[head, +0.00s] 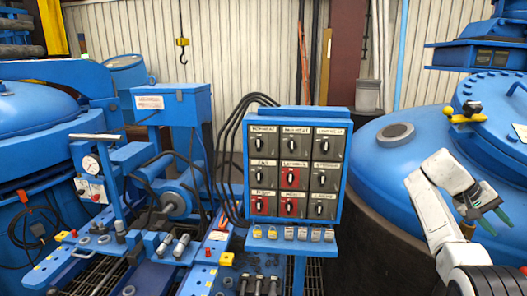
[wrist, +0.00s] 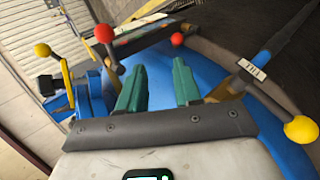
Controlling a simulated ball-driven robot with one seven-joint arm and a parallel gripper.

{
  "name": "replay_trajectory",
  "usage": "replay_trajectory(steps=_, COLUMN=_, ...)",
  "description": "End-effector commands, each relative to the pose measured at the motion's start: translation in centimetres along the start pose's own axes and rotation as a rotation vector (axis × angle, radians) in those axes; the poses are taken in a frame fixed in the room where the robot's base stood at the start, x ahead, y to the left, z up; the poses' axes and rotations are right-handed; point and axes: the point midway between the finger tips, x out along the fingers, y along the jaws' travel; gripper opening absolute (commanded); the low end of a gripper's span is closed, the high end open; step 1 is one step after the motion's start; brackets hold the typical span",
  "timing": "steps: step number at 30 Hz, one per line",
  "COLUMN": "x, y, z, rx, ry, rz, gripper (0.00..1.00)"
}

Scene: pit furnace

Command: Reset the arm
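My gripper (head: 497,222) is at the lower right of the head view, at the end of my white arm, in front of the large blue furnace vessel (head: 400,160). Its two green fingers also show in the wrist view (wrist: 157,78), standing apart with a clear gap. Nothing is held between them. In the wrist view the fingers point toward levers with a dark red knob (wrist: 104,33) and a red knob (wrist: 177,39). I cannot tell how far they are from the fingertips.
A blue control panel (head: 338,180) with several rotary switches stands mid-view. A blue bench (head: 160,275) with tools and fittings is at the left.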

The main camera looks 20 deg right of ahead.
Motion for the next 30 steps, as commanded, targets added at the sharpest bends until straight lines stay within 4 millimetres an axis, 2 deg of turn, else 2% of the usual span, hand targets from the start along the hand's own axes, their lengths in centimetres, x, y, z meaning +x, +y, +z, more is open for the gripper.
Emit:
replay_trajectory(steps=1, x=0.0, y=-4.0, z=0.6, rx=-0.033, ry=0.029, rz=-0.036, gripper=0.34)
replay_trajectory(steps=6, x=-0.3, y=-15.1, z=3.9, rx=-0.122, ry=0.121, rz=-0.174, gripper=0.34)
replay_trajectory(steps=9, x=-0.4, y=-20.8, z=6.8, rx=-0.176, ry=0.167, rz=-0.253, gripper=0.34)
replay_trajectory(steps=11, x=-0.4, y=-23.9, z=8.9, rx=-0.209, ry=0.191, rz=-0.300, gripper=0.34)
replay_trajectory(steps=15, x=-0.4, y=-30.1, z=14.4, rx=-0.284, ry=0.243, rz=-0.404, gripper=0.34)
replay_trajectory(steps=18, x=-0.2, y=-33.5, z=18.7, rx=-0.338, ry=0.275, rz=-0.476, gripper=0.34)
replay_trajectory(steps=22, x=0.0, y=-36.7, z=24.6, rx=-0.409, ry=0.313, rz=-0.565, gripper=0.34)
replay_trajectory(steps=27, x=0.5, y=-38.6, z=32.5, rx=-0.503, ry=0.356, rz=-0.672, gripper=0.34)
replay_trajectory(steps=30, x=0.8, y=-38.6, z=37.0, rx=-0.559, ry=0.379, rz=-0.729, gripper=0.34)
